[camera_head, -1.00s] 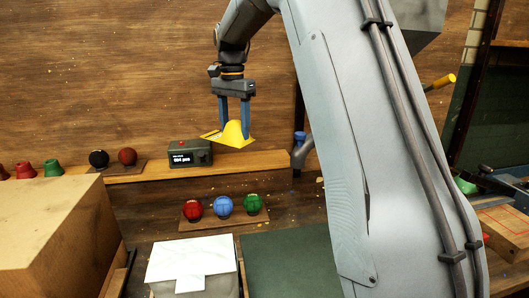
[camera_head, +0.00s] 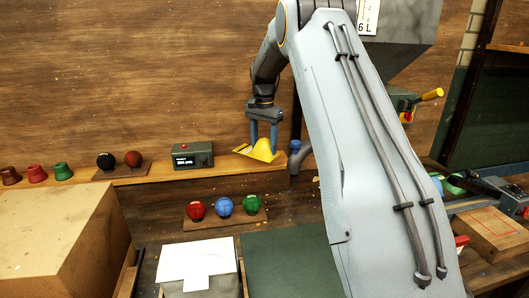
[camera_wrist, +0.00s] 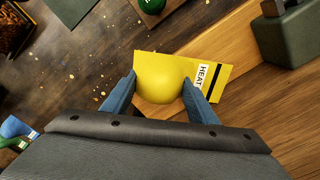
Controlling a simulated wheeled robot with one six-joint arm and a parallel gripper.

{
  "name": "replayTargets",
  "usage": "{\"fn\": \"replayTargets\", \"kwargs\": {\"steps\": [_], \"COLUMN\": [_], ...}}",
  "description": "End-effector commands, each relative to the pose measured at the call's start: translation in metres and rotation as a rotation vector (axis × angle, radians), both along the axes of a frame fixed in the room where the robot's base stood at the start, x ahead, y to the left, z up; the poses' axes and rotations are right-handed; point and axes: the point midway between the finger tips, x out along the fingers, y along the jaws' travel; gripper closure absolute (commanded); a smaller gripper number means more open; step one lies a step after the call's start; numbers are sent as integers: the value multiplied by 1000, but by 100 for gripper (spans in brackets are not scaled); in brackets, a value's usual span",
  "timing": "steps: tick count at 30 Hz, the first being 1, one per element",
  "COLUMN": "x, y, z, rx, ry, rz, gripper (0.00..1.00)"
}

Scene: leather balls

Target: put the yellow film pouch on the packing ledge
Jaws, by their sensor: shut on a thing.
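The yellow film pouch (camera_head: 262,152) is a flat yellow packet with a rounded bulge, and a white label with lettering shows in the wrist view (camera_wrist: 160,78). My gripper (camera_head: 264,140) points down and is shut on the pouch's bulge, with one blue finger on each side. The packing ledge (camera_head: 228,166) is the light wooden shelf along the back wall. The pouch is at the right part of the ledge, over or close to its top. I cannot tell whether it touches. The ledge shows beneath the pouch in the wrist view (camera_wrist: 222,45).
A dark green device with a display (camera_head: 193,155) stands on the ledge, left of the pouch. Two balls on a board (camera_head: 120,168) and several coloured cones are farther left. Red, blue and green balls (camera_head: 223,206) sit below. A blue-topped pipe (camera_head: 296,155) stands close on the right.

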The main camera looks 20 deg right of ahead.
Motion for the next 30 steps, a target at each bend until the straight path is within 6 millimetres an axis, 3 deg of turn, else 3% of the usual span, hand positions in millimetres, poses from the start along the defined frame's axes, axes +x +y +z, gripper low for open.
{"fn": "replayTargets", "kwargs": {"steps": [14,25,26,28,30], "x": [0,1,0,0,0], "y": [0,0,0,0,0], "z": [-43,-49,-48,-48,-48], "rx": [0,0,0,0,0], "ry": [0,-1,0,0,0], "rz": [0,0,0,0,0], "gripper": [77,77,42,30,28]}}
